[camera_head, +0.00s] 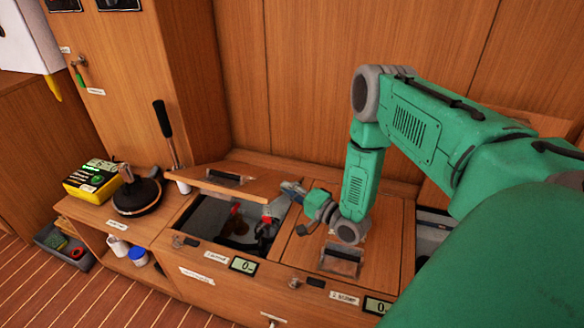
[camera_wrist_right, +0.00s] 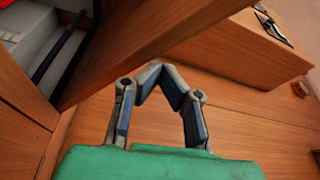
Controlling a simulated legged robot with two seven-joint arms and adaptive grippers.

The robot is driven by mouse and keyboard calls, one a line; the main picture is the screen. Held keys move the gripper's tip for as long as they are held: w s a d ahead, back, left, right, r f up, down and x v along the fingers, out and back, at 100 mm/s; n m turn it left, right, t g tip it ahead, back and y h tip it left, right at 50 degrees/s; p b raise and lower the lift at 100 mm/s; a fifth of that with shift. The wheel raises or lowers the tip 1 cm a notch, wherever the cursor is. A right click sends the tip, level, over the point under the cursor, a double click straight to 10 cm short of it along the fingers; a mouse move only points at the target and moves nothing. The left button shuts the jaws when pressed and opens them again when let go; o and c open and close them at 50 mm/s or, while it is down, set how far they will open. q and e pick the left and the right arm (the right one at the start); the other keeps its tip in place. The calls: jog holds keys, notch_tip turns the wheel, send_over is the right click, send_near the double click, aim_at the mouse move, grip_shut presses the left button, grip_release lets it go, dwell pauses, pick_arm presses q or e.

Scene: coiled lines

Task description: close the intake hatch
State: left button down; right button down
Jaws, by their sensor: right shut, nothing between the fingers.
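A wooden hatch lid (camera_head: 235,182) with a dark recessed handle stands partly open and tilted in the head view. Under it is a dark compartment (camera_head: 205,215) holding dark and red items I cannot make out. I take this as the intake hatch; its label is too small to read surely. My right gripper (camera_head: 290,190) is shut and empty beside the lid's right end. In the right wrist view the gripper (camera_wrist_right: 158,68) is close to a wooden panel (camera_wrist_right: 150,40), likely the lid; I cannot tell whether they touch. My left gripper is not in view.
A second, closed wooden lid (camera_head: 370,235) lies right of the opening, under my right arm. On the left stand a yellow box (camera_head: 93,180), a dark round coil (camera_head: 136,195) and an upright black-handled tool (camera_head: 164,125). Small displays (camera_head: 243,265) line the front edge. Wooden walls rise behind.

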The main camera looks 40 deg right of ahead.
jog(key=a+f+b, duration=0.1)
jog(key=f, duration=0.1)
jog(key=s+a+f+b, duration=0.1)
jog(key=f, duration=0.1)
jog(key=a+f+b, duration=0.1)
jog(key=f, duration=0.1)
jog(key=shift+s+a, duration=0.2)
jog(key=shift+a, duration=0.1)
jog(key=shift+s+d+f+b, duration=0.1)
jog(key=shift+f+b, duration=0.35)
jog(key=shift+f, duration=0.3)
jog(key=shift+a+r, duration=0.1)
jog(key=shift+a, duration=0.15)
jog(key=shift+d+r, duration=0.1)
jog(key=shift+r, duration=0.05)
notch_tip(320, 180, up, 10)
jog(key=shift+f, duration=0.25)
